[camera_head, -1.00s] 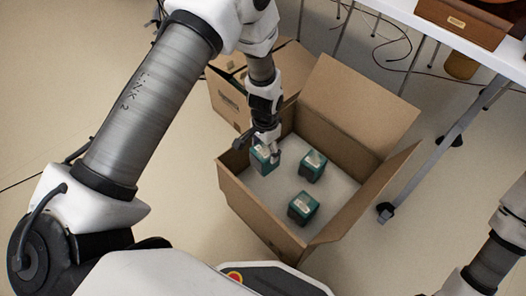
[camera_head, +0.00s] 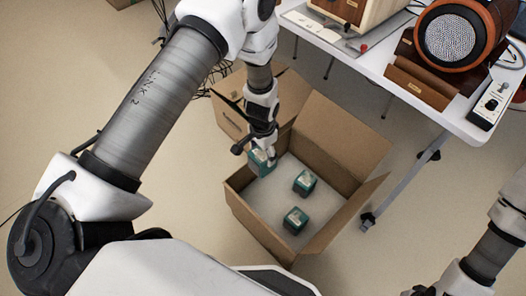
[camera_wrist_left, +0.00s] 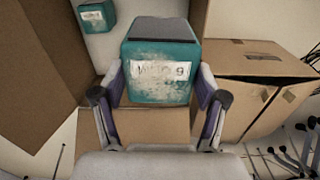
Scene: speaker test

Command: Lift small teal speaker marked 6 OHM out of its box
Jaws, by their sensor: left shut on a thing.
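My left gripper (camera_head: 265,158) is shut on a teal speaker (camera_head: 259,163) at the box's back-left side. The held speaker overlaps the rim of that wall in the head view and looks raised off the box floor. In the left wrist view the speaker (camera_wrist_left: 158,68) sits between both fingers (camera_wrist_left: 160,95), its worn white label upside down and seemingly reading 6 OHM. The open cardboard box (camera_head: 262,232) has a pale floor. Two other teal speakers, a rear one (camera_head: 305,182) and a front one (camera_head: 295,220), stand in it. My right gripper is out of view.
A second carton (camera_head: 232,122) stands behind the box on the left. A white table (camera_head: 420,115) at the upper right bears a round-fronted wooden speaker (camera_head: 452,38) and other devices. An open box flap (camera_head: 341,145) rises on the far side. Floor to the left is clear.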

